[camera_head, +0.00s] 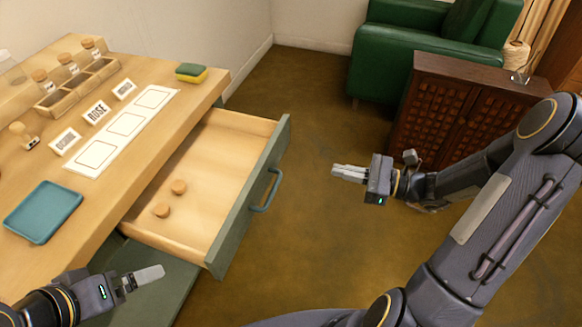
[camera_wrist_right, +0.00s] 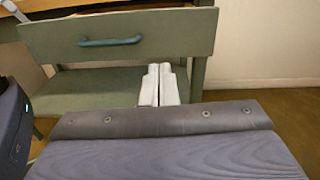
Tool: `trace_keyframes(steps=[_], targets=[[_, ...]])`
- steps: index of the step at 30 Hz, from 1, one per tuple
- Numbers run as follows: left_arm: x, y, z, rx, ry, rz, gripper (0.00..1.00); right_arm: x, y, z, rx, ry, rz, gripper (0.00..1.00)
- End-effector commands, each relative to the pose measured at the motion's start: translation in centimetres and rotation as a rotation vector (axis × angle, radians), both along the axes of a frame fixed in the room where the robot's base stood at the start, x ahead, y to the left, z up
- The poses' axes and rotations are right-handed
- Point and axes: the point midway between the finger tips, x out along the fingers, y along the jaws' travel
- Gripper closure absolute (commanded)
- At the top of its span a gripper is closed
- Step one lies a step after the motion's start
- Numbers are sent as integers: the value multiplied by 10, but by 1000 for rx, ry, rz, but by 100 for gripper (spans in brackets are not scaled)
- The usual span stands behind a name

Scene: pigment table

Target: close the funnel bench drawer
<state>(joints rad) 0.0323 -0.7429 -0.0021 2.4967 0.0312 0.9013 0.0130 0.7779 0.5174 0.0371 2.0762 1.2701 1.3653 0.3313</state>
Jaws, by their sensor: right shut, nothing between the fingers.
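The drawer (camera_head: 240,215) of the wooden-topped bench (camera_head: 150,62) is pulled well out, its green front facing right. Two small cork stoppers (camera_head: 178,187) lie inside it. The blue-grey handle (camera_head: 266,192) is on the front; it also shows in the right wrist view (camera_wrist_right: 110,41). My right gripper (camera_head: 348,172) is shut and empty, in the air to the right of the drawer front and apart from it. In the right wrist view its fingers (camera_wrist_right: 158,85) point toward the drawer front's lower right part. My left gripper (camera_head: 148,276) is near the drawer's near-left side, its jaw opening unclear.
A blue tray (camera_head: 43,211), labelled cards (camera_head: 97,112), a white strip (camera_head: 124,125), a jar rack (camera_head: 78,88) and a sponge (camera_head: 191,73) are on the bench. A brown cabinet (camera_head: 455,105) and green armchair (camera_head: 400,60) stand behind. Floor right of the drawer is clear.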

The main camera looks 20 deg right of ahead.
Motion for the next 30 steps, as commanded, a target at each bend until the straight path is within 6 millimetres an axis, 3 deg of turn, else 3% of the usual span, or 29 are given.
trace_keyframes(steps=[5,21,30], targets=[[0,0,-4,0,0,0,0,10,2,-8,40,16,-31,100],[0,0,-13,0,0,0,0,68,91,-8,36,16,-27,100],[0,0,-15,0,0,0,0,82,110,-7,34,16,-30,100]])
